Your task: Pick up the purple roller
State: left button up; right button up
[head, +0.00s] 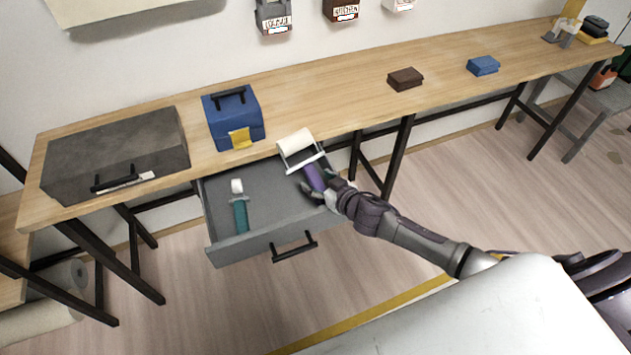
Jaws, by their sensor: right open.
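The purple roller (315,176) has a white roll at its far end and a purple handle. It lies at the right side of the open grey drawer (280,197), with its roll by the table's front edge. My right gripper (318,190) is open at the purple handle, its fingers beside the handle's near end. Whether the fingers touch the handle I cannot tell. The gripper hides part of the handle and the drawer's right side. My left gripper does not show.
A teal-handled tool (240,207) lies in the drawer's left part. On the wooden table (330,110) stand a grey case (115,155), a blue toolbox (232,115), a brown box (405,79) and a blue box (482,66). Black table legs stand right of the drawer.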

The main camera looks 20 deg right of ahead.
grip_shut()
